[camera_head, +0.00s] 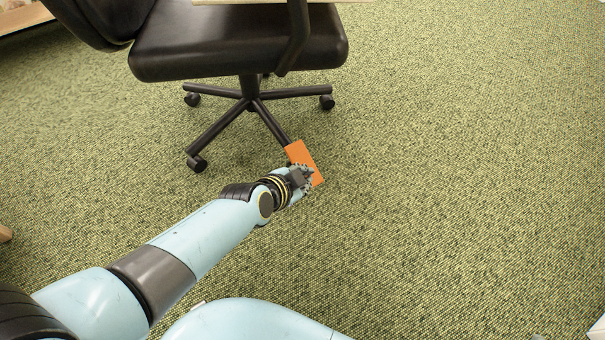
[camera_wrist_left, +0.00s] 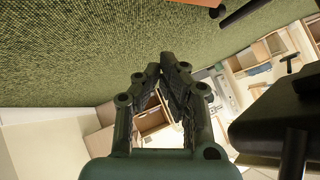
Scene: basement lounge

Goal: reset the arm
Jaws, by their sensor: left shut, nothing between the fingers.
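My left arm reaches in from the lower left in the head view. Its gripper (camera_head: 305,176) is over the green carpet, in front of part of a flat orange object (camera_head: 304,156). In the left wrist view the fingers (camera_wrist_left: 161,67) come together at their tips with nothing held between them. A piece of the orange object (camera_wrist_left: 203,2) shows at the top edge of that view, apart from the fingers. My right gripper is in neither view.
A black office chair (camera_head: 235,45) with a wheeled base stands just beyond the gripper; it also shows at the right of the wrist view (camera_wrist_left: 285,118). Open carpet (camera_head: 470,170) lies to the right. Wooden shelving (camera_wrist_left: 262,52) stands farther off.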

